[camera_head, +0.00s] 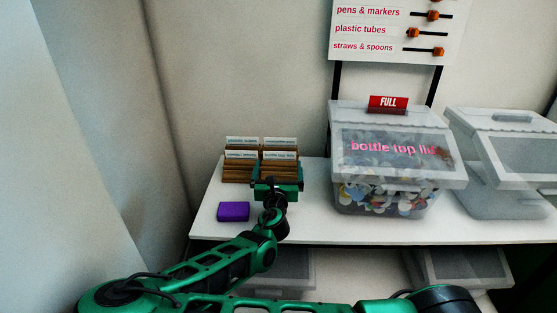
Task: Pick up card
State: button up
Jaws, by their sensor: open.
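Several white cards stand upright in a stepped brown wooden holder (237,170) on the left part of the white table. They include a back left card (241,141), a back right card (281,142), a front left card (240,155) and a front right card (279,155). Their print is too small to read. My green gripper (277,172) is right in front of the holder's right half, just below the front right card. It hides part of the holder. The jaws are open, and I see no card between them. I cannot tell whether they touch the holder.
A purple block (233,211) lies on the white table (310,215) left of my arm. A clear bin of bottle tops (385,200) with a red FULL tag (388,104) stands to the right, beside another bin (505,165). A sign (395,30) rises behind.

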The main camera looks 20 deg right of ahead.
aim_at(279, 155)
jog(key=shift+x, duration=2.8)
jog(key=shift+c, duration=0.3)
jog(key=shift+r, duration=0.1)
jog(key=c, duration=0.7)
